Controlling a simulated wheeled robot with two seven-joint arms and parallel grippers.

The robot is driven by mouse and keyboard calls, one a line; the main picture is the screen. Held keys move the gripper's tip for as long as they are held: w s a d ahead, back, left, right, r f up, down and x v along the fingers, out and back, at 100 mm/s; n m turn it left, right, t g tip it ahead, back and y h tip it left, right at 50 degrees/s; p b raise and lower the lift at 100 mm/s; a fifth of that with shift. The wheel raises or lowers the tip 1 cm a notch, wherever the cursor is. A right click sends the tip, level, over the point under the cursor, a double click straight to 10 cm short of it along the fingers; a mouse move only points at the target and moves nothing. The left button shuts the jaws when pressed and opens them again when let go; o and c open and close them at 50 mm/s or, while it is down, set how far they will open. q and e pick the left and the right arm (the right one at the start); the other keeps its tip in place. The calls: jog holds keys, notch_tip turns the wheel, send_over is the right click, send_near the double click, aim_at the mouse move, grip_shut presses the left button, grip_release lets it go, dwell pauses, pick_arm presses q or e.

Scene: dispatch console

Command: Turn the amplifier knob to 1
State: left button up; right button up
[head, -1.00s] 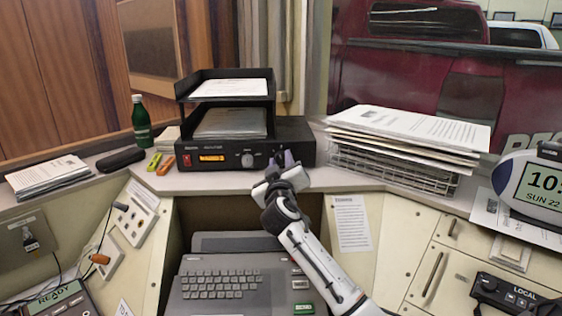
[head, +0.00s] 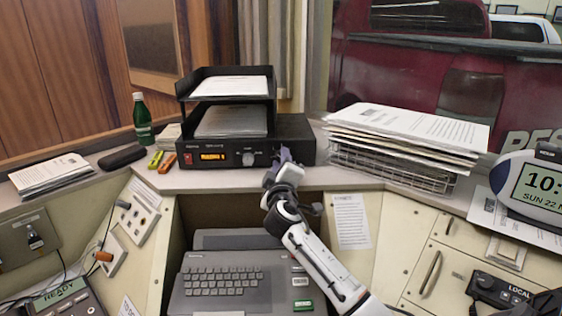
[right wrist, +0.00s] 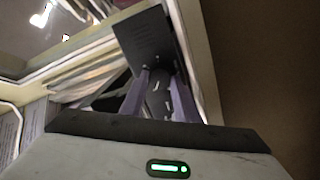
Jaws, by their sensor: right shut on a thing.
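The amplifier (head: 215,144) is a black box with an orange lit display, a red switch and a silver knob (head: 248,159) on its front. My right gripper (head: 279,161) is at the right part of this front, to the right of the silver knob. In the right wrist view, its two purple fingers (right wrist: 159,100) are shut on a dark round knob (right wrist: 158,82) that stands out from the dark panel (right wrist: 146,38). In the head view the fingers hide this knob. I cannot read its setting. My left gripper is not in view.
A black paper tray (head: 228,87) stands on the amplifier. A tall paper stack on a wire rack (head: 395,165) is to the right. A green bottle (head: 142,118) and markers (head: 166,163) are to the left. A keyboard unit (head: 228,280) sits below.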

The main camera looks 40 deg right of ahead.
jog(key=shift+f, duration=0.1)
jog(key=o, duration=1)
jog(key=shift+s, duration=0.1)
jog(key=shift+o, duration=0.2)
jog(key=shift+a, duration=0.1)
